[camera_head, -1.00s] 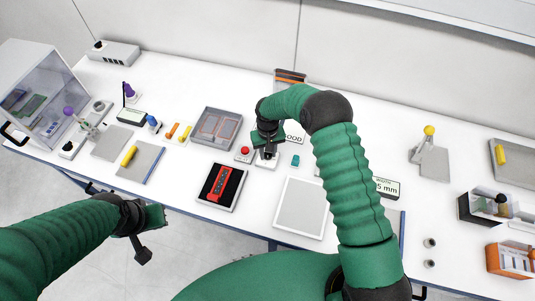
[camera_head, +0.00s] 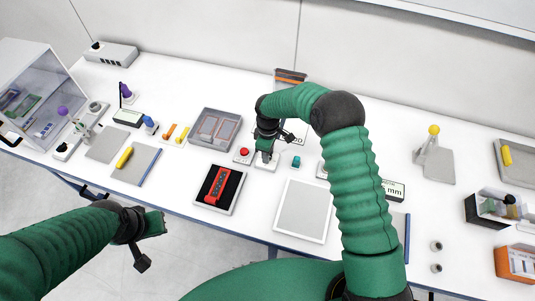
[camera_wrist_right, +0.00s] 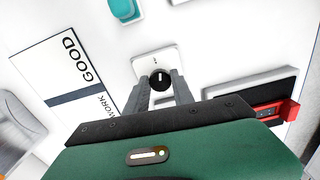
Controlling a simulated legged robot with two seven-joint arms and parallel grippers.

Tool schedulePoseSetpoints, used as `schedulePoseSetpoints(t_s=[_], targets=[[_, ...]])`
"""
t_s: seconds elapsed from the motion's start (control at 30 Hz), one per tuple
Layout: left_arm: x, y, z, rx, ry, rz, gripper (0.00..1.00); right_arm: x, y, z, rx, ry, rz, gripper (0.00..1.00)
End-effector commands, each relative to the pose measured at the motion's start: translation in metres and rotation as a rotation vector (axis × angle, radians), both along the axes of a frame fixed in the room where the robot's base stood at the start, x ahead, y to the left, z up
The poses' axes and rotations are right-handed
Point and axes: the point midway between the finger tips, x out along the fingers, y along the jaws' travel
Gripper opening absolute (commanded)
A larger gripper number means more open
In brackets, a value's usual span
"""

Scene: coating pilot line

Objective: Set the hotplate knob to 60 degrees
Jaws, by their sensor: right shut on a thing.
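A round black knob (camera_wrist_right: 160,80) with a white pointer line sits on a small white plate (camera_wrist_right: 155,60) in the right wrist view. The line points nearly straight up in that view. The fingers of my right gripper (camera_wrist_right: 160,90) are on both sides of the knob and shut on it. In the head view my right gripper (camera_head: 265,153) is low over the white plate (camera_head: 266,167), and it hides the knob. I cannot read any degree marks. My left gripper (camera_head: 146,240) hangs in front of the table at lower left, and its jaw opening is unclear.
A red button (camera_head: 243,152) is just left of the plate, and a teal block (camera_head: 296,162) is just right. A black tray (camera_head: 237,193) with a red tool (camera_head: 217,186) lies in front. A sign reading GOOD (camera_wrist_right: 66,70) is close by. A white-framed grey panel (camera_head: 303,212) lies to the right.

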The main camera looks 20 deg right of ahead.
Motion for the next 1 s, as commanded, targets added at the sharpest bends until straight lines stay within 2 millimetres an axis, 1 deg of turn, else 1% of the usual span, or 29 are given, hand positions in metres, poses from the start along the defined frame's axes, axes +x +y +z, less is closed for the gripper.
schedulePoseSetpoints(t_s=[0.2, 0.43, 0.63, 1.0], targets=[[-0.0001, 0.0000, -0.0028, 0.000, 0.000, 0.000, 0.00, 0.0026, -0.0012, 0.0014, -0.001, -0.007, 0.150, 0.00], [0.0000, 0.0000, -0.0038, 0.000, 0.000, 0.000, 0.00, 0.0031, -0.0015, 0.0019, -0.001, -0.007, 0.248, 0.00], [0.0000, 0.0000, -0.0041, 0.000, 0.000, 0.000, 0.00, 0.0035, -0.0019, 0.0023, -0.002, -0.007, 0.283, 0.00], [0.0000, 0.0000, -0.0041, 0.000, 0.000, 0.000, 0.00, 0.0040, -0.0022, 0.0028, -0.003, -0.008, 0.289, 0.00]])
